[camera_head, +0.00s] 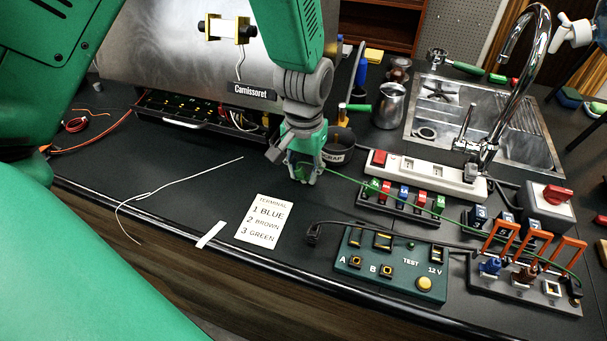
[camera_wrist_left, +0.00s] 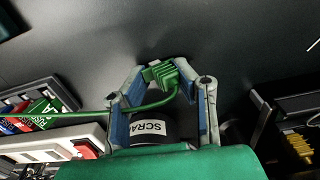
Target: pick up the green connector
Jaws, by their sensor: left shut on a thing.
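My left gripper (camera_head: 306,172) points down over the dark counter, left of the connector rack. In the left wrist view its blue-padded fingers (camera_wrist_left: 163,82) are shut on the green connector (camera_wrist_left: 168,74), a small ribbed block at the fingertips. A green wire (camera_wrist_left: 150,106) runs from the connector between the fingers and off to the left of that view. In the head view the connector is largely hidden by the fingers, and the green wire (camera_head: 345,180) leads right, past the rack toward the terminal block (camera_head: 525,293). My right gripper is not in view.
A scrap cup (camera_head: 338,148) stands just behind the gripper. A rack with coloured connectors (camera_head: 400,196), a white power strip (camera_head: 425,172) and a green test box (camera_head: 390,262) lie to the right. A terminal card (camera_head: 263,222) lies in front. The counter at left is mostly clear.

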